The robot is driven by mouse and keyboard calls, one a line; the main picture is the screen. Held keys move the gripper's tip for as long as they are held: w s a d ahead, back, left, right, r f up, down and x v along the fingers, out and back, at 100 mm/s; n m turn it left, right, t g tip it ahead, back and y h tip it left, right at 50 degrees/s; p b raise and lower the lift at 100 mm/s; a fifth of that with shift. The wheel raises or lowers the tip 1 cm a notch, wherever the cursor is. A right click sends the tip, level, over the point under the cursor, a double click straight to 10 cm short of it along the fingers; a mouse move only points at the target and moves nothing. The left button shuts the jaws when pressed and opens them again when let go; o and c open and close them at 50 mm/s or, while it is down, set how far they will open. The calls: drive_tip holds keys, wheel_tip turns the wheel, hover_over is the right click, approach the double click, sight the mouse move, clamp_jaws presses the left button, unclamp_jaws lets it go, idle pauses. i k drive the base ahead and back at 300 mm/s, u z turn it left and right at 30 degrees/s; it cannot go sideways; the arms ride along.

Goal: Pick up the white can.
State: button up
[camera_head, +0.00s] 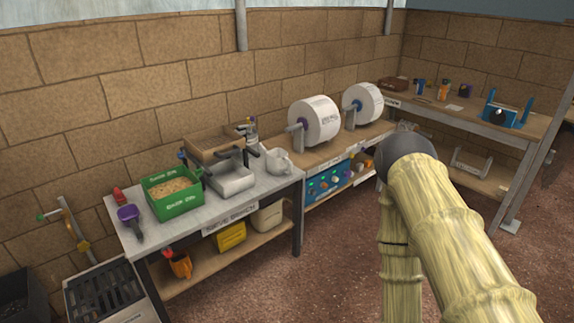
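A small white can (279,164), shaped like a jug with a spout or handle, stands upright at the right end of the grey-topped sieve bench (234,198). It is close to the bench's right edge, beside a grey metal tray (232,181). Fine detail of the can is too small to tell. My arm, with a bamboo-like surface and a dark round joint, fills the right foreground, apart from the can. My gripper is not in view.
A green box of grain (171,197) and a purple scoop (130,218) sit on the bench's left. Two large white paper rolls (317,121) stand on the wooden bench behind. A right-hand table (470,122) holds small items. The brown floor (335,262) in front is open.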

sight(278, 163)
drive_tip(key=u, duration=0.65)
drive_tip(key=i, duration=2.05)
drive_tip(key=z, duration=0.6)
